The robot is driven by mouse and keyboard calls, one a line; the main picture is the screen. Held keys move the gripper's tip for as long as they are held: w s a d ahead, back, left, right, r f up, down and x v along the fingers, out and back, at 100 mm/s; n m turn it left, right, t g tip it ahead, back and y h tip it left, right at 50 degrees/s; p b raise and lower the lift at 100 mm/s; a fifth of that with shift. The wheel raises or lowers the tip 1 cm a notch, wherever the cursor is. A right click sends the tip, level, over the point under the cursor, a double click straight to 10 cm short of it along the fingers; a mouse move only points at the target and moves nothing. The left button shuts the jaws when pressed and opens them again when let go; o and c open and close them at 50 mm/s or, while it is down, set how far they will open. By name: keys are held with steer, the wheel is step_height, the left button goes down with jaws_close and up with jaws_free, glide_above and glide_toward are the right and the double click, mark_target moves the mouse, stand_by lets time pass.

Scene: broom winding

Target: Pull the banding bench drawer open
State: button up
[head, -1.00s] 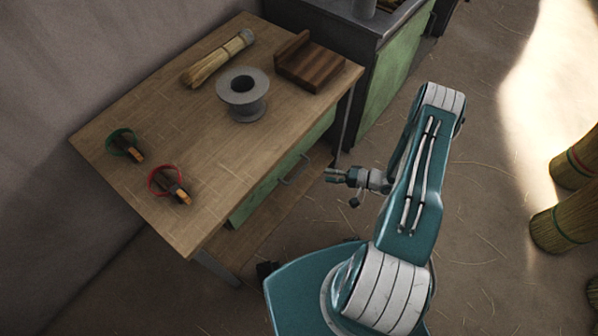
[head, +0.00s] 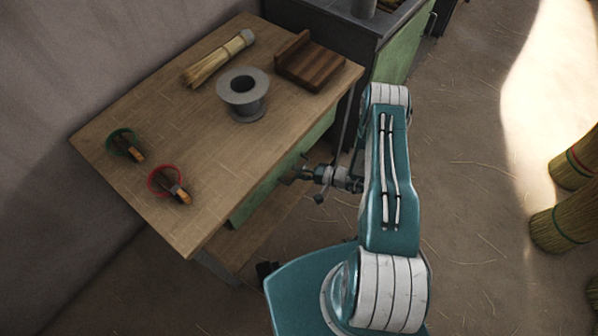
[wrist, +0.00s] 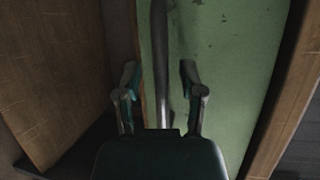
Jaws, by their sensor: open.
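The banding bench (head: 215,150) stands at left in the head view, with its green drawer (head: 268,188) under the top's near edge. The drawer front looks closed. In the wrist view the green drawer front (wrist: 220,60) fills the middle, and its grey bar handle (wrist: 160,50) runs up the picture between my fingers. My gripper (wrist: 159,80) is open, one finger on each side of the handle; I cannot tell whether either touches it. In the head view my gripper (head: 293,174) is at the drawer front and hides the handle.
A dark and green cabinet (head: 400,55) adjoins behind. Straw bundles (head: 560,228) stand right.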

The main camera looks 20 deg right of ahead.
jaws_close()
steer(key=shift+s+d, duration=0.1)
steer(key=s+d, duration=0.8)
steer(key=s, duration=0.3)
steer(key=s+d, duration=0.8)
steer(key=s, duration=0.4)
steer(key=shift+d, duration=0.35)
steer(key=shift+s, duration=0.1)
jaws_free()
